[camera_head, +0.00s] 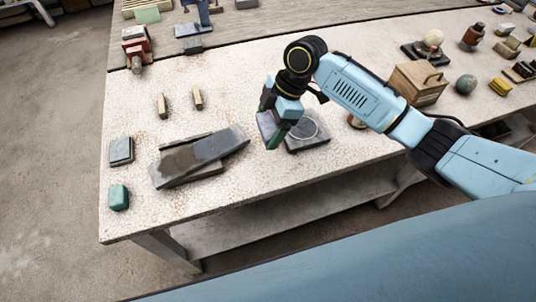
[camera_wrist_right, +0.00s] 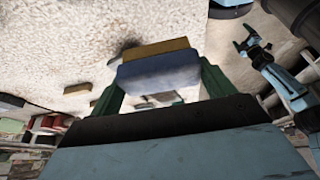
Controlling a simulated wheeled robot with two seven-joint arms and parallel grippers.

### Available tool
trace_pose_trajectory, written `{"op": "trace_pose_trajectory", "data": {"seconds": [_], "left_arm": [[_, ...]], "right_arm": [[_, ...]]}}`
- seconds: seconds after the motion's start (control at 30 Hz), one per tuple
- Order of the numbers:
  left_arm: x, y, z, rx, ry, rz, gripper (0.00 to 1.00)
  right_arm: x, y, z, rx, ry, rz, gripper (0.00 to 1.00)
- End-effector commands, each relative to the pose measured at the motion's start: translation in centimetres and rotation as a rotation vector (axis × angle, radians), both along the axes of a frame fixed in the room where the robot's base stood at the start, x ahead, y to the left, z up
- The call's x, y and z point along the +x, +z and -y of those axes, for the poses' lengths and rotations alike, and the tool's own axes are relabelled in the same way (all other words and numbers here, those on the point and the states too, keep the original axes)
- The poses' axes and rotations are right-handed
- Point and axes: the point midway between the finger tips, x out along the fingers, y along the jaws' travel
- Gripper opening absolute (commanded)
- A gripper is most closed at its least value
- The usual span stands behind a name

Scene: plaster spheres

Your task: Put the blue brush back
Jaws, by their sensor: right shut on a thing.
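My right gripper (camera_head: 274,132) is above the table, near its front edge. In the right wrist view its green fingers (camera_wrist_right: 154,91) are shut on a block-shaped brush (camera_wrist_right: 158,70) with a blue-grey body and a yellow-brown side. In the head view the brush (camera_head: 266,124) shows partly behind the fingers. It is beside a dark square plate with a pale ring (camera_head: 308,132); I cannot tell whether they touch. What seems to be my left gripper (camera_wrist_right: 252,46) shows small at the right of the right wrist view; its jaws are unclear.
A long grey stone slab (camera_head: 205,154) lies tilted on another piece. A grey block (camera_head: 121,151), a teal block (camera_head: 119,197) and two small tan pieces (camera_head: 198,98) lie at left. A wooden box (camera_head: 417,84) stands to the right.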

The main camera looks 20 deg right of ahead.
Motion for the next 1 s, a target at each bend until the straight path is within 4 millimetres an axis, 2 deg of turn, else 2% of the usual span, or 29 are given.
{"op": "trace_pose_trajectory", "data": {"seconds": [0.3,0.53,0.7,1.0], "left_arm": [[-0.5,-0.3,0.0,0.001,0.0,-0.008,0.9],[-0.8,-0.4,-0.1,0.002,0.0,-0.013,0.9],[-0.8,-0.6,-0.1,0.002,0.0,-0.013,0.9],[-0.8,-0.6,-0.1,0.002,0.0,-0.014,0.9]], "right_arm": [[0.0,-5.3,-0.1,-0.001,0.024,-0.002,0.63],[0.0,-7.2,0.0,-0.002,0.023,0.0,0.63],[0.0,-9.6,-0.1,-0.001,0.021,-0.002,0.63],[0.0,-10.0,0.0,-0.002,0.023,0.003,0.63]]}}
